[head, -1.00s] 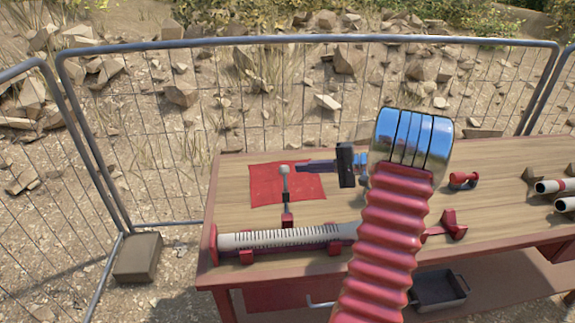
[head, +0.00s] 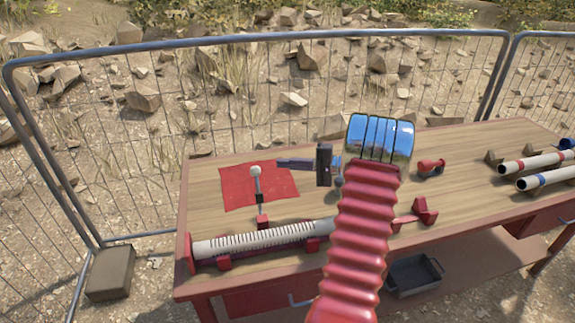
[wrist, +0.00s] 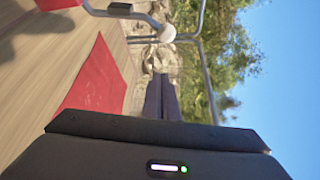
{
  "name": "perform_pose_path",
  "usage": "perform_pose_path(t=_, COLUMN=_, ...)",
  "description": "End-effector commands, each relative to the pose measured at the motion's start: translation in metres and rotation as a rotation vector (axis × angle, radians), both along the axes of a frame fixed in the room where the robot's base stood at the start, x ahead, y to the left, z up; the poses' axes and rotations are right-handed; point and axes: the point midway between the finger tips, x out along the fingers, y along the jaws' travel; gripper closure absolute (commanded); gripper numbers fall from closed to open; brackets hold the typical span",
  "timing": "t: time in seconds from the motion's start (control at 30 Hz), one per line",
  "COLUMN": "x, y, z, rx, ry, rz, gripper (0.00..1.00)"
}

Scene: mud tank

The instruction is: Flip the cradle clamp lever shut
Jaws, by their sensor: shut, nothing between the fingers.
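The clamp lever (head: 257,185) stands nearly upright, with a white ball knob on a thin stem above a red base. It rises behind the cradle (head: 224,263), which has red supports and holds a pale, black-ribbed tube (head: 275,238). My gripper (head: 281,163) is shut and empty, its dark fingers pointing left, just right of the knob in the head view. A small gap shows between them. My arm hides the tube's right end.
A red mat (head: 233,190) lies on the wooden bench behind the lever. Right of my arm are a small red fitting (head: 430,167), a red-handled part (head: 421,210) and pale pipes (head: 540,162) on rests. A mesh fence (head: 150,130) stands behind.

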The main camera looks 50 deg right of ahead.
Motion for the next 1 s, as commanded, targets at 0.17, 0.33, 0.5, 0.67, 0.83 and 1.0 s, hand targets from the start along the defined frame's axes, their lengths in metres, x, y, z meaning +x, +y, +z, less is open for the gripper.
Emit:
perform_pose_path(t=0.17, x=0.025, y=0.015, z=-0.003, rx=0.000, ry=0.000, rz=0.003, gripper=1.00)
perform_pose_path(t=0.33, x=0.048, y=0.028, z=-0.005, rx=0.000, ry=0.000, rz=0.004, gripper=1.00)
perform_pose_path(t=0.5, x=0.068, y=0.040, z=-0.007, rx=0.000, ry=0.000, rz=0.003, gripper=1.00)
perform_pose_path(t=0.67, x=0.052, y=0.053, z=-0.002, rx=0.000, ry=0.001, rz=0.002, gripper=1.00)
perform_pose_path(t=0.83, x=0.042, y=0.062, z=0.000, rx=0.001, ry=0.001, rz=0.002, gripper=1.00)
perform_pose_path(t=1.0, x=0.038, y=0.065, z=0.002, rx=-0.001, ry=0.000, rz=0.003, gripper=1.00)
